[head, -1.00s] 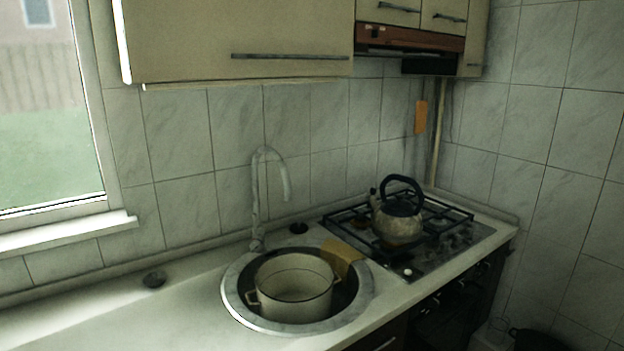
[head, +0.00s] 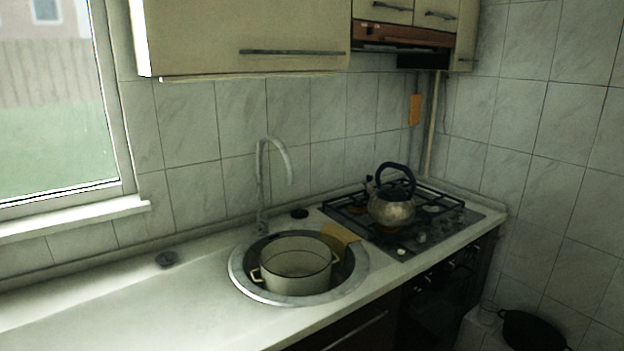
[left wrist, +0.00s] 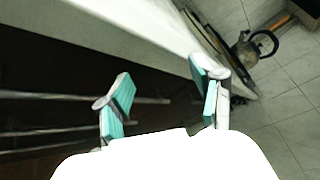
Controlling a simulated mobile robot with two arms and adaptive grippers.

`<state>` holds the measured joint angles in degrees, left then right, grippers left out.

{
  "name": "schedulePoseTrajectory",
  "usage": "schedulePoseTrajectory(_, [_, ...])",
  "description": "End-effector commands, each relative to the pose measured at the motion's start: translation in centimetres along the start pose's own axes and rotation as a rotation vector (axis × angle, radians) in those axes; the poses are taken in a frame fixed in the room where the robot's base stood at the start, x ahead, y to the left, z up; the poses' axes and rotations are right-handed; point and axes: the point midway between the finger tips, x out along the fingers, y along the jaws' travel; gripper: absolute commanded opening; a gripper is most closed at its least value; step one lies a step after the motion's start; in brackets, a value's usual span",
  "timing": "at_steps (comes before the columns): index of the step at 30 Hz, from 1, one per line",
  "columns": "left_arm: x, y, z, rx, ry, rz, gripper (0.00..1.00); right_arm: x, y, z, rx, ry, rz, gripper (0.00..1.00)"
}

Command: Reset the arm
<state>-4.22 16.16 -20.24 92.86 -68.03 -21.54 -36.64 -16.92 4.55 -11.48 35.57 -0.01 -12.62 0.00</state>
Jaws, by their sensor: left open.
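My left gripper (left wrist: 163,103) shows in the left wrist view with its two teal-padded fingers spread apart and nothing between them. It hangs in front of the dark cabinet fronts, beside the counter edge. Neither gripper shows in the head view. An enamel pot (head: 290,277) with small side handles sits upright in the round sink (head: 357,285). A kettle (head: 391,207) with a dark handle stands on the gas stove (head: 455,225); the kettle also shows in the left wrist view (left wrist: 246,50).
A tap (head: 262,190) rises behind the sink, and a yellow cloth (head: 342,234) lies at its rim. A dark pan (head: 533,330) is low at the right. Cupboards (head: 245,35) hang above.

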Motion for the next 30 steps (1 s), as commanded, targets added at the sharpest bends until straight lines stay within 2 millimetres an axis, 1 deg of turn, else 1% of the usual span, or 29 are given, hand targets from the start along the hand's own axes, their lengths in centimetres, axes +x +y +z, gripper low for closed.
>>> schedulePoseTrajectory(3, [-0.3,3.3,-1.4,-0.081,0.029,0.075,0.67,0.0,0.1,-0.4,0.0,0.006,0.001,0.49])
schedulePoseTrajectory(5, [-0.7,5.3,-2.2,-0.132,0.043,0.119,0.67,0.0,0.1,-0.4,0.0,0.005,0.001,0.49])
schedulePoseTrajectory(8, [-1.5,9.0,-3.8,-0.23,0.064,0.207,0.67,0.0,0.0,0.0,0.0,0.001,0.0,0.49])
schedulePoseTrajectory(9, [-2.0,10.8,-4.6,-0.279,0.072,0.252,0.67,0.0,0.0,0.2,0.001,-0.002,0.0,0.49])
schedulePoseTrajectory(11, [-3.1,13.9,-5.9,-0.365,0.08,0.329,0.67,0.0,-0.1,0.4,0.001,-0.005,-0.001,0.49])
schedulePoseTrajectory(12, [-4.2,16.2,-7.0,-0.433,0.083,0.39,0.67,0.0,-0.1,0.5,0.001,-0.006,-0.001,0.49])
schedulePoseTrajectory(14, [-6.2,20.0,-8.7,-0.545,0.08,0.491,0.67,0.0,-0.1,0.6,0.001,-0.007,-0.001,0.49])
schedulePoseTrajectory(15, [-7.8,22.5,-9.9,-0.623,0.071,0.561,0.67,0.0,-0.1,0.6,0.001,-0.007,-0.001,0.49])
schedulePoseTrajectory(17, [-10.4,25.9,-11.5,-0.738,0.048,0.663,0.67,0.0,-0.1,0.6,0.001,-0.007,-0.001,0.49])
schedulePoseTrajectory(18, [-12.2,28.1,-12.6,-0.816,0.027,0.73,0.67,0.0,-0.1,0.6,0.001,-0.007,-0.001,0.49])
schedulePoseTrajectory(20, [-15.4,31.1,-14.3,-0.929,-0.013,0.833,0.67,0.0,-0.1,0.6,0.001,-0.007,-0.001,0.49])
schedulePoseTrajectory(21, [-17.6,33.0,-15.3,-1.002,-0.048,0.899,0.67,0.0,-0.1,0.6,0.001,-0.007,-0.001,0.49])
schedulePoseTrajectory(23, [-21.1,35.6,-16.9,-1.113,-0.109,0.996,0.67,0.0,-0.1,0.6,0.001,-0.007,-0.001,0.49])
schedulePoseTrajectory(24, [-23.6,37.1,-17.8,-1.183,-0.156,1.059,0.67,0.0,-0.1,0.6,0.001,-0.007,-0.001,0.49])
schedulePoseTrajectory(25, [-25.4,38.1,-18.5,-1.232,-0.194,1.103,0.67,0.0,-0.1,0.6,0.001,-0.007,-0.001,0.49])
schedulePoseTrajectory(26, [-27.2,39.0,-19.1,-1.279,-0.233,1.145,0.67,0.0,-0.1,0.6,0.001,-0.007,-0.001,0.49])
schedulePoseTrajectory(27, [-29.5,40.1,-19.9,-1.338,-0.286,1.196,0.67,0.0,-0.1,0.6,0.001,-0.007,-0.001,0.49])
schedulePoseTrajectory(30, [-34.3,42.0,-21.3,-1.454,-0.41,1.294,0.67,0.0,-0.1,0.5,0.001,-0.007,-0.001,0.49])
